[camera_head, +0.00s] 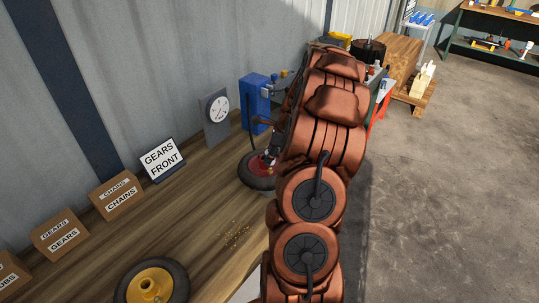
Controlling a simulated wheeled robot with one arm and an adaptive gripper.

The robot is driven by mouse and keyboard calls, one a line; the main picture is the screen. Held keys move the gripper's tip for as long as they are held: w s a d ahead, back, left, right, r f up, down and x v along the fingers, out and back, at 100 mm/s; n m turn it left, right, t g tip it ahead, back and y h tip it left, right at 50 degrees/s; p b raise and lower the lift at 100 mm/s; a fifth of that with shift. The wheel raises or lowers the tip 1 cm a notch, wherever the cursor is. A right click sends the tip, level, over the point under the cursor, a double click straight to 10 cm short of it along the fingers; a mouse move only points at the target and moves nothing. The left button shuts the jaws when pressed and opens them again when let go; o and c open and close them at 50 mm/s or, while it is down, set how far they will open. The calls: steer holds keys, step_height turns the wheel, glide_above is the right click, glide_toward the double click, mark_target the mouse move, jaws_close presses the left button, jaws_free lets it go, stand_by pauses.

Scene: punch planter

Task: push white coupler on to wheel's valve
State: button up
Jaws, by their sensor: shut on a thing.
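A wheel with a black tyre and red hub (257,172) lies on the wooden bench, partly hidden by my arm. My gripper (270,154) is a small dark shape over the right side of this hub, mostly hidden by my own arm. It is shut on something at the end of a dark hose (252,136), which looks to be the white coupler. The coupler itself is too small and covered to make out. The valve is hidden too. I cannot tell whether coupler and valve touch.
A blue box (256,98) and a round gauge (217,107) stand behind the wheel. A yellow-hubbed wheel (174,283) lies at the front. A GEARS FRONT sign (162,159) and cardboard boxes (117,196) line the wall. The bench (204,205) between is mostly clear.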

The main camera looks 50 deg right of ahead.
steer(key=shift+f, duration=1.45)
steer(key=shift+r, duration=0.1)
steer(key=shift+r+p, duration=0.9)
steer(key=shift+r, duration=0.55)
